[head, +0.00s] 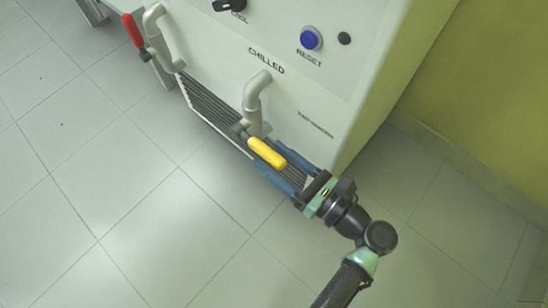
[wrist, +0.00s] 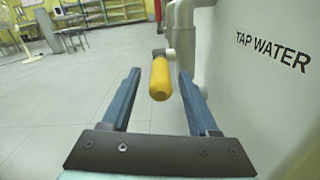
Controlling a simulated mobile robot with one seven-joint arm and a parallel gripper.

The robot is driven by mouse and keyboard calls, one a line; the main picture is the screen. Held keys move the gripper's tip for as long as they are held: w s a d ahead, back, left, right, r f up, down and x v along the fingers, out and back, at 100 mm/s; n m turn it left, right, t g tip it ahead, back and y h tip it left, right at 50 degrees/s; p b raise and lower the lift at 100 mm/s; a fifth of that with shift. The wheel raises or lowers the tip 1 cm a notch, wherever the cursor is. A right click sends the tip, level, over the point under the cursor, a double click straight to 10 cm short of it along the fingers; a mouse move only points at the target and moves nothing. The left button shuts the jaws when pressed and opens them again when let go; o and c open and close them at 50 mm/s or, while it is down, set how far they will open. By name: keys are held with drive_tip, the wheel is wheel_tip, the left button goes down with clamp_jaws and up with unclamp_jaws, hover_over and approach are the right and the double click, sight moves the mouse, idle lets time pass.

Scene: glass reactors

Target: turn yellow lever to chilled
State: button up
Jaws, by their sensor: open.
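The yellow lever (head: 266,152) sits on a grey tap pipe (head: 254,100) on the cabinet front, below the "CHILLED" label (head: 266,60). In the head view it points down and to the right, towards my gripper (head: 270,170). In the wrist view the yellow lever (wrist: 160,78) lies between the two blue fingers of my gripper (wrist: 160,92), with a gap on each side. The gripper is open and I see no contact. A "TAP WATER" label (wrist: 274,50) is on the cabinet side of the wrist view.
A second tap with a red lever (head: 133,30) is at the upper left. The white cabinet (head: 330,90) carries a blue reset button (head: 311,38) and a black knob (head: 229,4). A slatted drip tray (head: 205,104) runs under the taps. The tiled floor (head: 150,220) is clear.

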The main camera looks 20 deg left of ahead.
drive_tip(key=shift+w+a, duration=0.1)
drive_tip(key=shift+a, duration=0.15)
clamp_jaws()
idle(1.4)
